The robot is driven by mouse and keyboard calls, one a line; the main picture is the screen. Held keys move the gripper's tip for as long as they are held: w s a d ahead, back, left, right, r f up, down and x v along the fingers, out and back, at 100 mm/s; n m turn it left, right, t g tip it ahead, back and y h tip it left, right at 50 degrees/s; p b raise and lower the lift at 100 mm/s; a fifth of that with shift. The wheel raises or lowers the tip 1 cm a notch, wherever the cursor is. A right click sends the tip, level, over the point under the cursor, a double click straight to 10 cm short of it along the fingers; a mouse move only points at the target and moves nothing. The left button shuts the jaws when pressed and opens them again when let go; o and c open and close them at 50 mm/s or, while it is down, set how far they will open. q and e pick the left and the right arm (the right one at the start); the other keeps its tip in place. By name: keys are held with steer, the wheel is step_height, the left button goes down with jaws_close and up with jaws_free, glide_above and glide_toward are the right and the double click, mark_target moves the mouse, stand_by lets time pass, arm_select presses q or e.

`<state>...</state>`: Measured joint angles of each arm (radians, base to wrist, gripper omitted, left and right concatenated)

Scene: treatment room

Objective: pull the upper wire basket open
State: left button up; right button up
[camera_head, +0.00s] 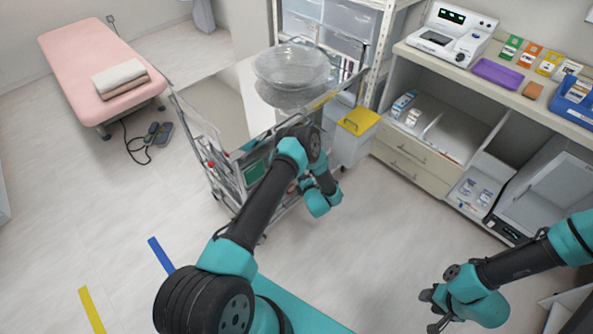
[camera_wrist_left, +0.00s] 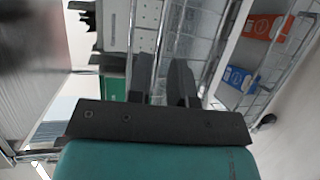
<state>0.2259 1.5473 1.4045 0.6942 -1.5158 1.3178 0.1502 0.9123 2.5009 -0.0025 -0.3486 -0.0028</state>
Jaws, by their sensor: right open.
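The metal trolley with wire baskets (camera_head: 229,178) stands in the middle of the head view, partly covered by my left arm. My left gripper is hidden behind its own arm there. In the left wrist view its two dark fingers (camera_wrist_left: 163,85) stand a narrow gap apart, close against the wire basketwork (camera_wrist_left: 203,40). A bright metal bar runs beside and behind them; I cannot tell whether they grip it. Which basket is the upper one is unclear in the wrist view. My right gripper (camera_head: 433,308) is open and empty over the floor, well away from the trolley.
An orange box (camera_wrist_left: 263,26) and a blue box (camera_wrist_left: 238,79) show behind wires. Wrapped clear bowls (camera_head: 290,75) stand on the trolley. A yellow-lidded bin (camera_head: 358,122) and a counter with drawers (camera_head: 415,165) are to the right.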

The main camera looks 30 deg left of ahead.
arm_select(q)
steer(key=x, duration=0.6)
steer(key=shift+s, duration=0.1)
jaws_close()
